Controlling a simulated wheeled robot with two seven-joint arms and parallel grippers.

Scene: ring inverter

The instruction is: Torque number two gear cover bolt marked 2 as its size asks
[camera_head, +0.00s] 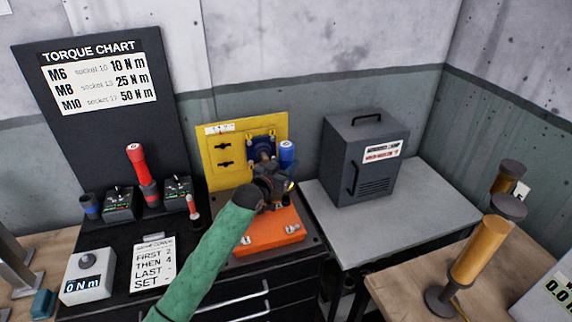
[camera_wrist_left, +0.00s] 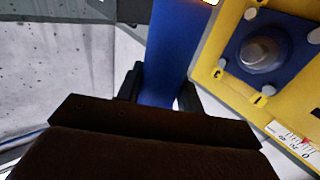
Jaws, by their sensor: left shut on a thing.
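The blue gear cover (camera_head: 262,146) with a round shaft in its middle is on the yellow panel (camera_head: 213,172). In the left wrist view the cover (camera_wrist_left: 240,62) shows pale bolt heads near its corners; I cannot read which is marked 2. My left gripper (camera_head: 274,184) is in front of the panel, just below the cover, and hides part of it. It is shut on a blue-handled tool (camera_head: 287,152), which stands up beside the cover's right edge. The tool's blue body (camera_wrist_left: 168,50) also shows between the fingers in the left wrist view. The tool's lower end is hidden.
The torque chart (camera_head: 100,78) lists M6 10, M8 25 and M10 50 N m. A red-handled tool (camera_head: 136,160) stands at the left by dark boxes. A tester (camera_head: 88,275) reads 0 N m. An order card (camera_head: 152,265) lies nearby. A grey cabinet (camera_head: 365,155) stands right.

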